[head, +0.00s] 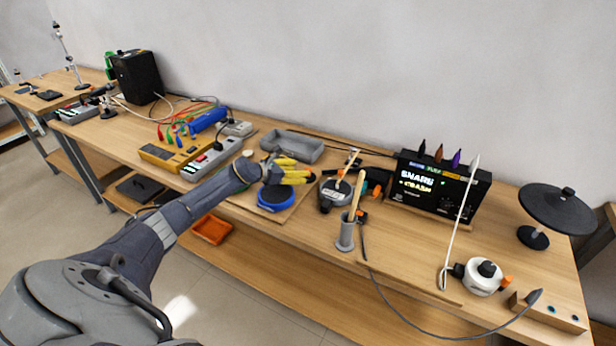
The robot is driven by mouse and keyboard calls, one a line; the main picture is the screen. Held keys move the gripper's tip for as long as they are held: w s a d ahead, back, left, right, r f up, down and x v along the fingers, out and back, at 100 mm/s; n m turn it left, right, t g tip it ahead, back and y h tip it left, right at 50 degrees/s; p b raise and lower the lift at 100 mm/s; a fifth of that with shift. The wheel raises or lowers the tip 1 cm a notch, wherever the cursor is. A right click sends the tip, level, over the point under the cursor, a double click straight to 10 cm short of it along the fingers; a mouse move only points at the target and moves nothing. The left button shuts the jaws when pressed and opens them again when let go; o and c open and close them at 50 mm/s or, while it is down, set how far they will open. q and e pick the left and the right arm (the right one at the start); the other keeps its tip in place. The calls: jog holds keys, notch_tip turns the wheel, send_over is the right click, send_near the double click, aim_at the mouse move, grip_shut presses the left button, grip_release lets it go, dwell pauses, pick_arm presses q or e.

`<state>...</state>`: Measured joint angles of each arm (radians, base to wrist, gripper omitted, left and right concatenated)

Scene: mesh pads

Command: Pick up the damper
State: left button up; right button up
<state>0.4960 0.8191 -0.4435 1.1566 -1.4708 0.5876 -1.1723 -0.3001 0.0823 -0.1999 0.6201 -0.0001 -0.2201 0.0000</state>
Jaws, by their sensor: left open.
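My left gripper (298,171), with yellow fingers, reaches in from the left over the bench. It is open, with nothing visible between its fingers. Just below it in the picture is a round blue-rimmed pad (276,200) on a thin board. The gripper overlaps the pad's far edge, and I cannot tell whether they touch. No part is clearly marked as the damper, so I cannot tell which one it is. My right gripper is not in view.
A grey tray (293,146) lies behind the gripper. A grey cup (345,236) with sticks, a black display module (436,186), a white round unit (482,279) and a black cymbal pad (558,208) stand to the right. A cable hangs over the front edge.

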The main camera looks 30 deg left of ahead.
aim_at(308, 169)
pick_arm(q)
jog(key=shift+x, duration=2.45)
jog(key=shift+d, duration=0.1)
jog(key=shift+c, duration=0.3)
jog(key=shift+r, duration=0.1)
grip_shut()
